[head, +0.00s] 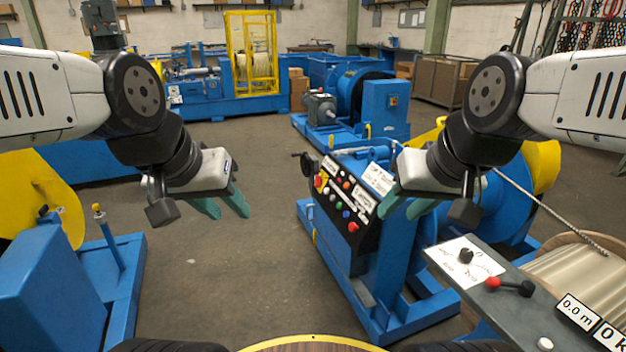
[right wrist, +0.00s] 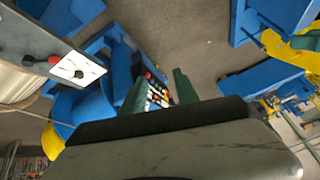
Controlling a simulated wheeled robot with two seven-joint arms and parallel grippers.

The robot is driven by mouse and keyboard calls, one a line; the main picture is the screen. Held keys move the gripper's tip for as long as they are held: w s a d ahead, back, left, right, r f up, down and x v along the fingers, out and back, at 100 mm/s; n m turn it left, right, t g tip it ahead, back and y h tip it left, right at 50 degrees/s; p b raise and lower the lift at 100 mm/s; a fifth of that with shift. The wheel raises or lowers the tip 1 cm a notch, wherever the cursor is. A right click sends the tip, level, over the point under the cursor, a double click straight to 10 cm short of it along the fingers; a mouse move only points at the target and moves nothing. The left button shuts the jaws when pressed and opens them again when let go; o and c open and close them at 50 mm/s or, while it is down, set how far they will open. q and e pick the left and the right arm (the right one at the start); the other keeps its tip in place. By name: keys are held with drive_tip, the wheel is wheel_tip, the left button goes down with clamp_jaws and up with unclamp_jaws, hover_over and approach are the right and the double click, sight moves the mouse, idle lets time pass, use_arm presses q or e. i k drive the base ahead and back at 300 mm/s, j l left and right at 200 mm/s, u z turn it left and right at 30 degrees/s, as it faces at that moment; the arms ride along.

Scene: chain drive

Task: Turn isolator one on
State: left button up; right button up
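A black sloping control panel (head: 345,197) on a blue machine stands at the centre of the head view, with several coloured buttons and white labels. A red and yellow rotary switch (head: 320,182) sits at its upper left; I cannot read which isolator it is. My left gripper (head: 231,214) is open and empty, over bare floor left of the panel. My right gripper (head: 398,215) is open, in front of the panel's right side and hiding part of it. In the right wrist view the panel (right wrist: 158,92) shows beyond and between the open fingers (right wrist: 160,76).
A grey desk (head: 525,320) at lower right carries a black knob (head: 466,256) on a white plate and a red-tipped lever (head: 508,285). A blue stand (head: 45,275) is at lower left. The floor (head: 255,285) between the machines is clear.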

sight(318, 180)
drive_tip(key=i+j, duration=0.95)
drive_tip(key=i, duration=0.15)
drive_tip(key=i+j, duration=0.95)
drive_tip(key=i, duration=0.15)
